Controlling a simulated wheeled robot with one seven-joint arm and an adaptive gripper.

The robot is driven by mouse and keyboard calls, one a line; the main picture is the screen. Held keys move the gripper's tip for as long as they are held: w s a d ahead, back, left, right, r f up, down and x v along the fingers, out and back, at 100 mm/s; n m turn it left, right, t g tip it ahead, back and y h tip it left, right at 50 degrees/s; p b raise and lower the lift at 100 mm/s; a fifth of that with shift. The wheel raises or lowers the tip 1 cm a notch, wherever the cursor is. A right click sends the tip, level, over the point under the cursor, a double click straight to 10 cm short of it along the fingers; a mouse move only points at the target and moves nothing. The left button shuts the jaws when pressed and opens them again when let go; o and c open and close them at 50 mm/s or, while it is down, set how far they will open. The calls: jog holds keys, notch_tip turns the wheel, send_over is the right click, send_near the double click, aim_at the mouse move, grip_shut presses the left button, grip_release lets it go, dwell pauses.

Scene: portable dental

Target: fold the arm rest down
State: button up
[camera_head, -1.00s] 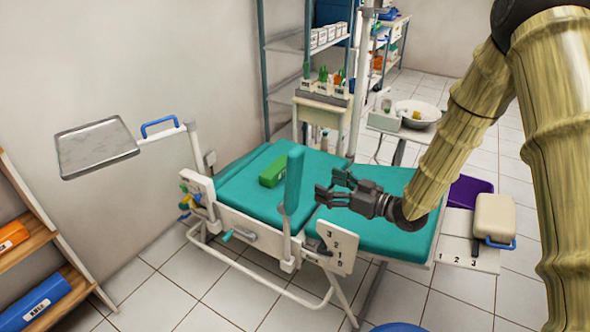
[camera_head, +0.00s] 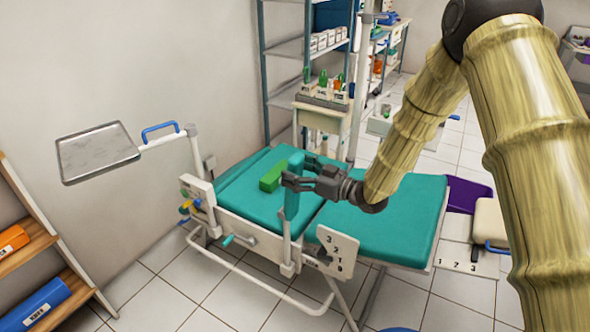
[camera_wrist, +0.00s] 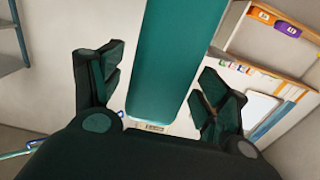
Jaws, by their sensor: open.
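The arm rest (camera_head: 292,206) is a teal padded bar standing upright on a white post at the near side of the teal dental chair (camera_head: 385,228). My gripper (camera_head: 290,180) is open at the upper part of the arm rest, coming from the right. In the wrist view the arm rest (camera_wrist: 175,60) stands between the two spread fingers of my gripper (camera_wrist: 160,90), with a gap on each side. The fingers partly hide the arm rest's upper part in the head view.
A green box (camera_head: 272,177) lies on the chair seat behind the arm rest. A metal tray (camera_head: 97,153) on a white arm stands at left. A numbered white plate (camera_head: 337,250) and a blue-green lever (camera_head: 238,240) are at the chair's near side. A wooden shelf (camera_head: 30,245) is at far left.

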jog(key=shift+w+a, duration=0.2)
jog(key=shift+a, duration=0.1)
jog(key=c, duration=1.4)
jog(key=shift+c, duration=0.3)
